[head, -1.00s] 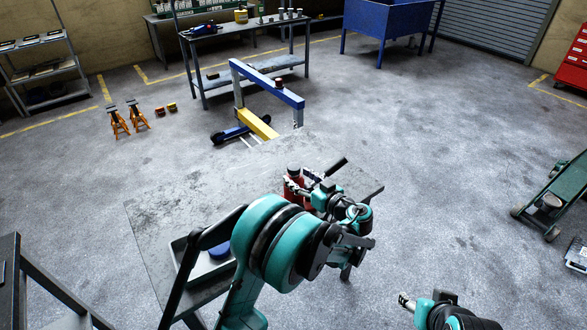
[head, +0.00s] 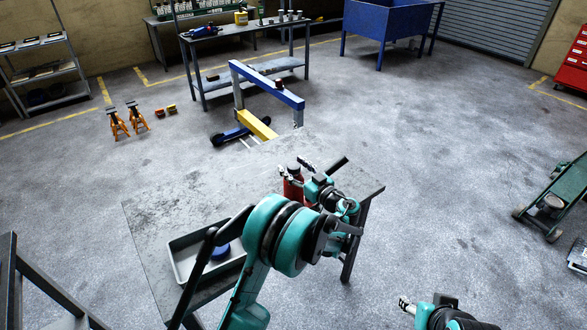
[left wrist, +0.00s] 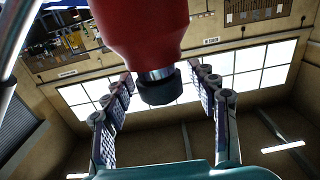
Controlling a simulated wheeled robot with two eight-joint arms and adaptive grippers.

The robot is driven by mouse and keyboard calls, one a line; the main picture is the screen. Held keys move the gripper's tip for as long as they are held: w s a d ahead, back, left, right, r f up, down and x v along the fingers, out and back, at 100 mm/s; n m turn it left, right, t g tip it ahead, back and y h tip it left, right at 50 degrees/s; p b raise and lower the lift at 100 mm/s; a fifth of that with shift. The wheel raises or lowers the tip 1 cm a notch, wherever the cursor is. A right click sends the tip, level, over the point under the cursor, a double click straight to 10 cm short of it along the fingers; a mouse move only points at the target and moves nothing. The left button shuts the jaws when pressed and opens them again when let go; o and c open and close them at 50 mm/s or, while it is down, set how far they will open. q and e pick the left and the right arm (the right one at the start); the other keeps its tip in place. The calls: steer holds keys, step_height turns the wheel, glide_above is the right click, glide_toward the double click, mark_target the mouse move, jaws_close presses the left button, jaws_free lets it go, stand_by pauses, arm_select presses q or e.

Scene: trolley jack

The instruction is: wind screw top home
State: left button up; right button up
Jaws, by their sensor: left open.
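A red bottle jack (head: 293,188) stands on the grey workbench (head: 165,205), partly hidden behind my left arm. Its dark screw top (head: 293,167) is at the upper end. In the left wrist view the jack's red body (left wrist: 142,28) appears upside down, with a short bright collar and the black screw top (left wrist: 158,87) below it. My left gripper (head: 297,169) is open, with one finger on each side of the screw top and visible gaps between. The fingers also show in the left wrist view (left wrist: 163,92). My right gripper (head: 406,305) is low at the right, away from the bench; its jaw state is unclear.
A grey tray (head: 178,266) with a round blue item (head: 221,252) lies on the bench's near side. A dark bar (head: 334,166) juts up beside the jack. A blue and yellow hoist (head: 262,80) stands behind the bench. A green trolley (head: 555,200) is at the right.

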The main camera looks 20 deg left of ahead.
arm_select(q)
steer(key=shift+c, duration=0.2)
steer(key=c, duration=1.1)
steer(key=shift+c, duration=0.2)
steer(key=shift+m+t+h, duration=0.3)
steer(key=shift+t, duration=0.1)
steer(key=m+t+h+b, duration=0.1)
steer(key=m+t+h, duration=0.1)
steer(key=h, duration=0.1)
steer(key=m+t+h+b, duration=0.1)
steer(key=m+t+h, duration=0.1)
steer(key=m+h, duration=0.1)
steer(key=shift+a+t, duration=0.15)
steer(key=shift+t, duration=0.25)
steer(key=m+t+h+b, duration=0.1)
steer(key=m+h, duration=0.2)
steer(key=h, duration=0.2)
steer(key=shift+m+t+h+b, duration=0.3)
steer(key=shift+m+h, duration=1)
steer(key=shift+h, duration=0.6)
steer(key=shift+d+h, duration=0.2)
steer(key=shift+h, duration=0.1)
